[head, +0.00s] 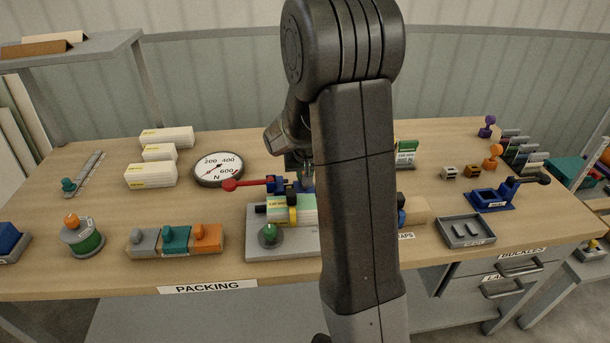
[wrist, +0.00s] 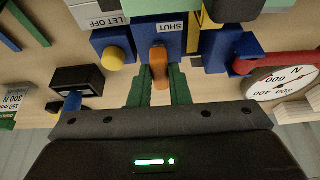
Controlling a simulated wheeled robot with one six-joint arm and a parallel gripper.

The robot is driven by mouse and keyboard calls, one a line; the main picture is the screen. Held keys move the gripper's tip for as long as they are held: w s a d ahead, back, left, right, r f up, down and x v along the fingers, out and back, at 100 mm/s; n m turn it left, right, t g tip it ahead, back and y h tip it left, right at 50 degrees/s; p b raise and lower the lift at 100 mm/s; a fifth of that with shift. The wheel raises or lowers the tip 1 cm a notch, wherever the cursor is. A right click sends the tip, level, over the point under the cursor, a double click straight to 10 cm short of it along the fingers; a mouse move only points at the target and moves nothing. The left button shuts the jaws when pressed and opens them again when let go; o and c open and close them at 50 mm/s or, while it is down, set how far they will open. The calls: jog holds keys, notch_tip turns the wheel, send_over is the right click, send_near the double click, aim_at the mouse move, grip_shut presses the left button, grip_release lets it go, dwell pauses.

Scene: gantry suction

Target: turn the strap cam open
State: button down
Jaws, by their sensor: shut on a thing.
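The strap cam is an orange lever (wrist: 160,62) on a blue block marked SHUT (wrist: 172,28) in the wrist view. The green fingers of my gripper (wrist: 159,88) stand on both sides of the lever, shut on it. The lever points towards my palm, roughly straight out from the block. A grey label reading LET OFF (wrist: 98,14) lies to the left of SHUT. In the head view my arm hides the cam and most of the gripper.
A red-knobbed lever (head: 230,185) and a round dial (head: 218,169) lie left of the fixture. A yellow knob (wrist: 112,58) and a dark block (wrist: 76,80) are close beside my fingers.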

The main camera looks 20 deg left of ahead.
jog(key=c, duration=1.4)
grip_release()
jog(key=shift+o, duration=0.2)
jog(key=v, duration=1.3)
jog(key=shift+r, duration=0.35)
jog(key=shift+s+d, duration=0.15)
jog(key=x, duration=1.3)
jog(key=shift+f, duration=0.35)
jog(key=shift+w, duration=0.2)
